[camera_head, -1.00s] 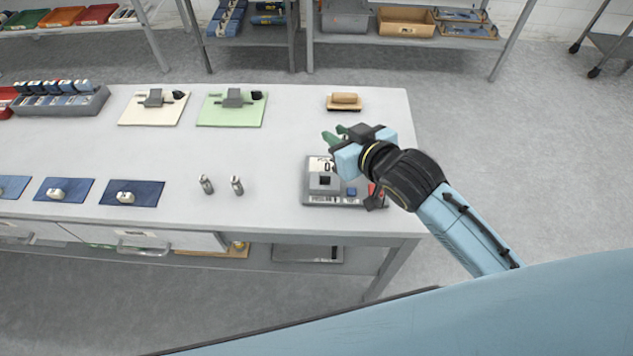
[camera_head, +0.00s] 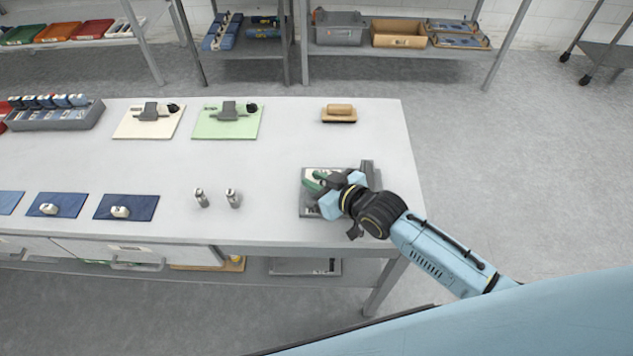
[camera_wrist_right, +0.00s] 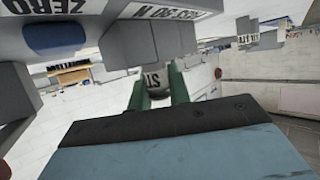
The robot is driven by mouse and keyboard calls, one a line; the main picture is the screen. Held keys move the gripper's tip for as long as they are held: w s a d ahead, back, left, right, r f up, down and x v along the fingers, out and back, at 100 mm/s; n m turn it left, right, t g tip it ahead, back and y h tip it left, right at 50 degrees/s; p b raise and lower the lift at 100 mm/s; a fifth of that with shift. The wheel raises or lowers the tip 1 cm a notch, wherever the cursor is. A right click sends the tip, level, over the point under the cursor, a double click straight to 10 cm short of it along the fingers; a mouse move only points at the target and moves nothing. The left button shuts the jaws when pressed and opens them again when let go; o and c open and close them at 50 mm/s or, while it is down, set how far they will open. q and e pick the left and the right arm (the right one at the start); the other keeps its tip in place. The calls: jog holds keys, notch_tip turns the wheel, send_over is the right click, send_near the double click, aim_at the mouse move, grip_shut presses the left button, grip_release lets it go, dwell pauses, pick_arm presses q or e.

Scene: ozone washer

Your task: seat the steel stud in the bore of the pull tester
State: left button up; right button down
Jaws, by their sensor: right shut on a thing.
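The grey pull tester (camera_head: 307,205) sits near the table's front right, mostly covered by my right gripper and wrist in the head view. My right gripper (camera_head: 316,180) is over it with its green fingers pointing left. The tester's grey body (camera_wrist_right: 135,42) shows close by there, upside down, with a blue button and a ZERO label. The bore is hidden, and I cannot tell whether the stud touches the tester. My left gripper is out of view.
Two small steel cylinders (camera_head: 217,198) stand left of the tester. A wooden-handled block (camera_head: 339,113) lies behind it. Cream (camera_head: 150,122) and green boards (camera_head: 226,123) with clamps lie farther back, and blue mats (camera_head: 127,207) lie at front left. The table between is clear.

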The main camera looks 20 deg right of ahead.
jog(key=shift+f, duration=0.15)
jog(key=c, duration=1.3)
grip_release()
jog(key=shift+s+r, duration=0.1)
jog(key=shift+r, duration=0.1)
jog(key=p+v, duration=0.2)
jog(key=v, duration=0.9)
jog(key=shift+s+d, duration=0.15)
jog(key=shift+s, duration=0.2)
jog(key=shift+r, duration=0.1)
